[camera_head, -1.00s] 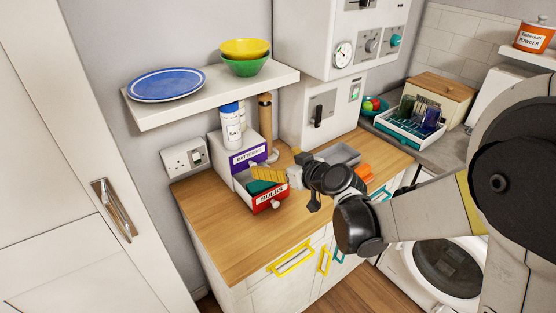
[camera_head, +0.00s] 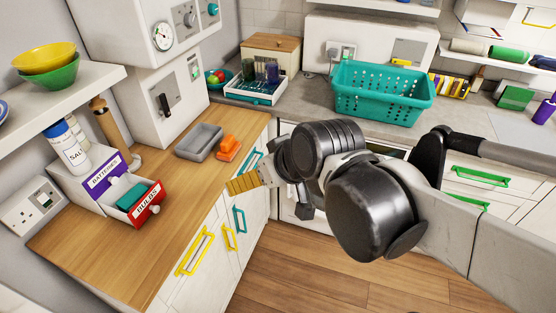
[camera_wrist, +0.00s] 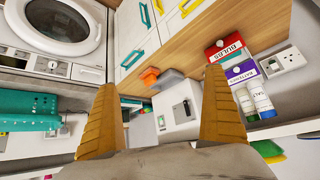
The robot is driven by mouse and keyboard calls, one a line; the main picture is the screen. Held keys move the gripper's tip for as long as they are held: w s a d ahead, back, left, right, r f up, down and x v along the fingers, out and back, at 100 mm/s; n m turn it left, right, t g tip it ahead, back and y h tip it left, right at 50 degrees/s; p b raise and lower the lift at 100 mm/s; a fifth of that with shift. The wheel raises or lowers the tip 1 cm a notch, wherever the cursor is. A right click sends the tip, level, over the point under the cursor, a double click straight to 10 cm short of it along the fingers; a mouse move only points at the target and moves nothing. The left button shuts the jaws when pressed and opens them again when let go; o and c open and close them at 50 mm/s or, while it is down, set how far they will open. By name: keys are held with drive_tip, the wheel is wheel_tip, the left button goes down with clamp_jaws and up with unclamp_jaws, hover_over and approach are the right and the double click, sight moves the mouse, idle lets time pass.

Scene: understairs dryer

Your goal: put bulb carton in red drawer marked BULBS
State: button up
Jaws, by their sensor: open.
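The red drawer marked BULBS (camera_head: 152,207) stands pulled out of a white unit on the wooden counter at the left; it also shows in the wrist view (camera_wrist: 225,49). A teal box (camera_head: 131,197), which appears to be the bulb carton, lies in the drawer, its top above the rim. My gripper (camera_head: 243,183) is to the right of the drawer, apart from it, at the counter's front edge in the picture. In the wrist view its two yellow fingers (camera_wrist: 163,105) are wide apart with nothing held between them.
The purple BATTERIES drawer (camera_head: 106,177) is beside the red one, with a salt container (camera_head: 70,151) behind. A grey tray (camera_head: 200,142) and an orange object (camera_head: 228,147) sit farther along the counter. A teal basket (camera_head: 382,100) stands on the back counter. Wooden counter before the drawer is clear.

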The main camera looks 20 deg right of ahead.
drive_tip(key=s+d+f+m+h, duration=0.1)
drive_tip(key=s+d+m+h, duration=0.1)
drive_tip(key=s+d, duration=0.4)
drive_tip(key=shift+s+f+g, duration=0.15)
drive_tip(key=shift+f+g, duration=0.15)
idle(0.8)
